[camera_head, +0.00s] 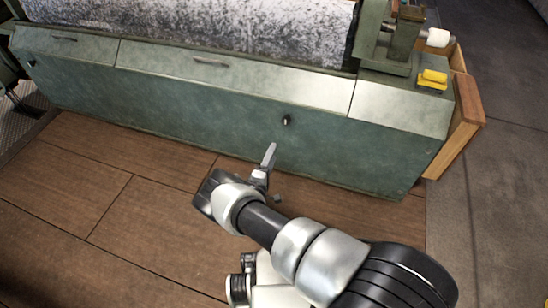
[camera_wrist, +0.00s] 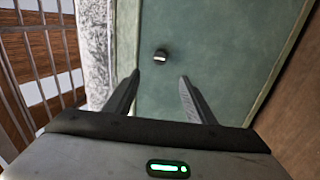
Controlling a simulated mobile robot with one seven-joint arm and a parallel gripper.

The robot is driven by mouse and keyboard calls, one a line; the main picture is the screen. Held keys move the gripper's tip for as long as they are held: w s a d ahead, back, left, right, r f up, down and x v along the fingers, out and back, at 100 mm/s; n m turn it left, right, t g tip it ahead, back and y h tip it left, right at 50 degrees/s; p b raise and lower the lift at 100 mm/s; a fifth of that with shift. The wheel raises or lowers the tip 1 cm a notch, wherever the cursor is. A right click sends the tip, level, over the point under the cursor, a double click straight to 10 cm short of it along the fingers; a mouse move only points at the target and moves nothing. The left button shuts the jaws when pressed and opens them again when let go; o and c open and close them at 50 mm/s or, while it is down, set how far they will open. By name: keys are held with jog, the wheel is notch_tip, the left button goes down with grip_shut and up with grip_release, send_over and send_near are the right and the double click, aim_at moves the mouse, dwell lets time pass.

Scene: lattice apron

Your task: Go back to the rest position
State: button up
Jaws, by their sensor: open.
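My gripper (camera_wrist: 160,84) is open in the wrist view, with its two dark fingers apart and nothing between them. Beyond the fingertips is the green machine panel with a small dark knob (camera_wrist: 160,56). In the head view my gripper (camera_head: 268,158) is in front of the green machine base (camera_head: 200,110), below and left of the same knob (camera_head: 286,120). My arm reaches in from the lower right. Whether a finger touches the panel cannot be told.
A speckled grey roller (camera_head: 210,25) lies along the machine top. A yellow switch block (camera_head: 433,78) sits at its right end, beside a wooden box (camera_head: 463,125). The brown plank floor (camera_head: 110,215) is clear at left. A grey floor (camera_head: 505,190) is open at right.

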dwell(0.5)
jog(key=d+r+m+g+h, duration=0.3)
jog(key=d+r+m+g, duration=0.25)
jog(key=r, duration=0.65)
jog(key=d+r+m+g+h, duration=0.4)
jog(key=d+r, duration=0.3)
jog(key=r, duration=0.5)
jog(key=s+d+r+m+g+y, duration=0.2)
jog(key=s+d+r+m+g, duration=0.25)
jog(key=r, duration=0.55)
jog(key=s+r+g+y, duration=0.1)
jog(key=s+r+y, duration=0.5)
jog(key=s+r, duration=0.7)
jog(key=s+a+r+t+y, duration=0.2)
jog(key=s+a+y, duration=0.1)
jog(key=s, duration=0.5)
jog(key=s+a+r+t+y, duration=0.2)
jog(key=s+r+y, duration=0.1)
jog(key=s, duration=0.6)
notch_tip(320, 180, up, 27)
jog(key=p, duration=2.7)
jog(key=shift+a+n, duration=0.3)
jog(key=shift+a, duration=0.05)
